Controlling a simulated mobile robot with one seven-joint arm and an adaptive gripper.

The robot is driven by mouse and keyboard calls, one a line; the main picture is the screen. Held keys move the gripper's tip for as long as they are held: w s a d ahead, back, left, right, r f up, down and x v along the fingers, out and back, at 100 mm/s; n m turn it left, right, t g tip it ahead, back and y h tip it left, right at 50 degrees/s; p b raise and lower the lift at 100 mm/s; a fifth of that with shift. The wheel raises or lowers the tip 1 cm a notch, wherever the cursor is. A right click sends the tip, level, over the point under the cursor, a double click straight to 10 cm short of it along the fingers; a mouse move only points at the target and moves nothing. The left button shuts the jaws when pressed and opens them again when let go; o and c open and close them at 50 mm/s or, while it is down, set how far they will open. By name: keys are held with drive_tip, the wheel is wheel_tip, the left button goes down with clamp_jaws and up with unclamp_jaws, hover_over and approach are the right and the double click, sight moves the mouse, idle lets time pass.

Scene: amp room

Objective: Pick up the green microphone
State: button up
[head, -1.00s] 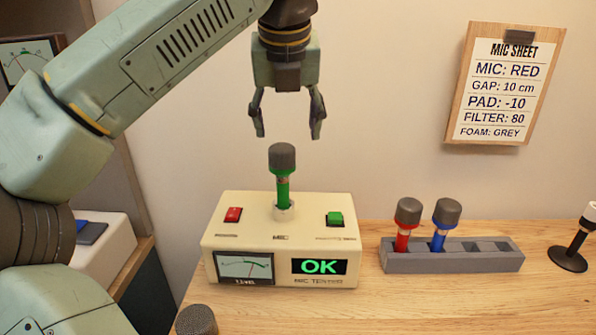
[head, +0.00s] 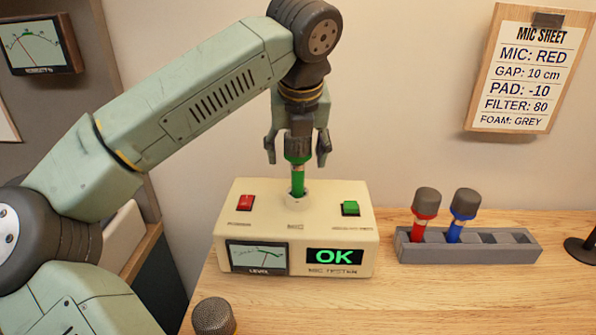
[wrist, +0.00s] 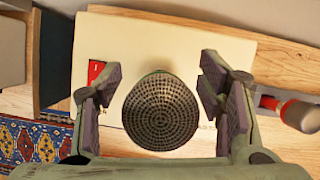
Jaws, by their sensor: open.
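The green microphone (head: 297,178) stands upright in the socket on top of the cream mic tester (head: 230,222). Its dark mesh head shows from above in the wrist view (wrist: 160,112). My gripper (head: 297,158) is open and points down over it. The two fingers are on either side of the head, with a gap at each side in the wrist view. In the head view the gripper partly hides the microphone's head. The tester's screen reads OK.
A grey rack (head: 470,252) at the right holds a red microphone (head: 424,212) and a blue microphone (head: 460,212), with empty slots beside them. A mesh microphone head (head: 213,316) is at the front edge. A mic sheet (head: 530,75) hangs on the wall.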

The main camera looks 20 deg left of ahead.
clamp_jaws()
idle(0.8)
